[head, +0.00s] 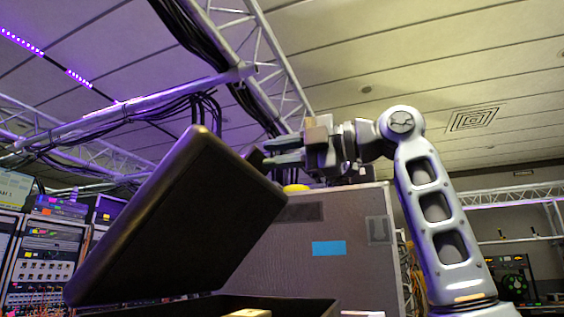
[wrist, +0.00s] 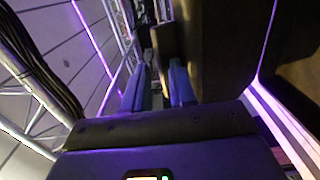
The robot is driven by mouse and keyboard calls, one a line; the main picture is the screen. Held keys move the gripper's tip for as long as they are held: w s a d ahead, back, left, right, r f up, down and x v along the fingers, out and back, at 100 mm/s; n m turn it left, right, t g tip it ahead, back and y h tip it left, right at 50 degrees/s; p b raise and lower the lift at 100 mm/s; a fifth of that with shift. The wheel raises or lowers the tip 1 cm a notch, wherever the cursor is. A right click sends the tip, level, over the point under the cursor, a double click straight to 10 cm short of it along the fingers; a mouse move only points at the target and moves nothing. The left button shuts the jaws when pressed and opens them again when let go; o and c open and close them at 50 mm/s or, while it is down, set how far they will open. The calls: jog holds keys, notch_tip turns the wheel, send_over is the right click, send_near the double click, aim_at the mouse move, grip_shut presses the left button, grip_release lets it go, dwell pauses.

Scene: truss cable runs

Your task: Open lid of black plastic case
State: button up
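The lid (head: 180,225) of the black plastic case is raised and steeply tilted in the head view. The case's lower part (head: 300,305) shows at the bottom edge, mostly cut off. A small dark tab (head: 254,157) sticks out from the lid's upper right edge; a brown block, perhaps the same tab, shows in the wrist view (wrist: 166,40). My gripper (head: 275,151) is just right of the tab, its two fingers apart. In the wrist view, my gripper (wrist: 158,75) shows a gap between the fingers, beside the dark lid (wrist: 228,50). Contact with the lid is unclear.
A large grey case (head: 340,265) with a blue label stands behind the lid. Pale objects lie in or near the lower part. Metal trusses with black cables (head: 200,40) hang above. Equipment racks (head: 45,250) stand at the left. The air right of the lid is partly taken by my arm.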

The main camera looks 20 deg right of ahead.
jog(key=shift+o, duration=0.8)
jog(key=shift+f, duration=0.1)
jog(key=s+d+r+p, duration=0.3)
jog(key=d+r+p, duration=0.1)
jog(key=r, duration=0.3)
jog(key=shift+s+d, duration=0.25)
jog(key=shift+d, duration=0.05)
dwell(0.3)
jog(key=shift+f, duration=0.1)
dwell(0.4)
